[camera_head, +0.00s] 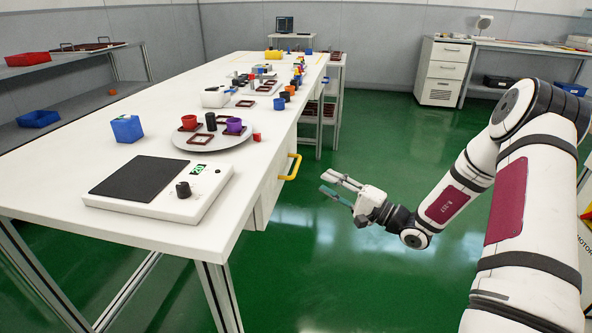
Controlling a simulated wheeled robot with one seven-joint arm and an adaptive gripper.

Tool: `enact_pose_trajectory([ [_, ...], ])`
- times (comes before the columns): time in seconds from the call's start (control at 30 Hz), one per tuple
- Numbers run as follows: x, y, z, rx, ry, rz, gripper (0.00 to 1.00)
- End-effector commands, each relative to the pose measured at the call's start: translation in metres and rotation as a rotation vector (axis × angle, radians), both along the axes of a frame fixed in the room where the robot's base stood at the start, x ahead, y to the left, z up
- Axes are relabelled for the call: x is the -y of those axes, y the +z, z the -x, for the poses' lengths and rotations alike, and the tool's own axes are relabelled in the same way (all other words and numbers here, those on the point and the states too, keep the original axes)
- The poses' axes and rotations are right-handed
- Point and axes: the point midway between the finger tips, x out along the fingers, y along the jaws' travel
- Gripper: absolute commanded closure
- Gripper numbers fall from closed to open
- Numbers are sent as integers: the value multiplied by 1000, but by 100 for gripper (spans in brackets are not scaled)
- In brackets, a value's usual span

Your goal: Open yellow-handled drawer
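The yellow drawer handle (291,167) is a bent bar on the right side of the long white table. The white drawer front (268,190) it sits on is seen at a steep angle and looks closed. My gripper (328,184) is to the right of the handle, slightly lower in the picture, with its fingers pointing left toward the table. Its two fingers are apart with nothing between them. A clear gap shows between the fingertips and the handle.
The white table (130,226) carries a scale (150,207), a round grey plate (215,142) with small pots, and a blue box (127,128). A white drawer cabinet (443,72) stands at the back right. The green floor (340,270) around my gripper is clear.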

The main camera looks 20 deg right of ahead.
Motion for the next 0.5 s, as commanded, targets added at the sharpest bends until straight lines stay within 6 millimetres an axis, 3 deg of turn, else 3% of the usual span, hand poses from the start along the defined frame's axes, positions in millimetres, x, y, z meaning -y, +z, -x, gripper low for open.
enact_pose_trajectory([
  [0.5, -58, 15, -74, 0, 4, 2, 70],
])
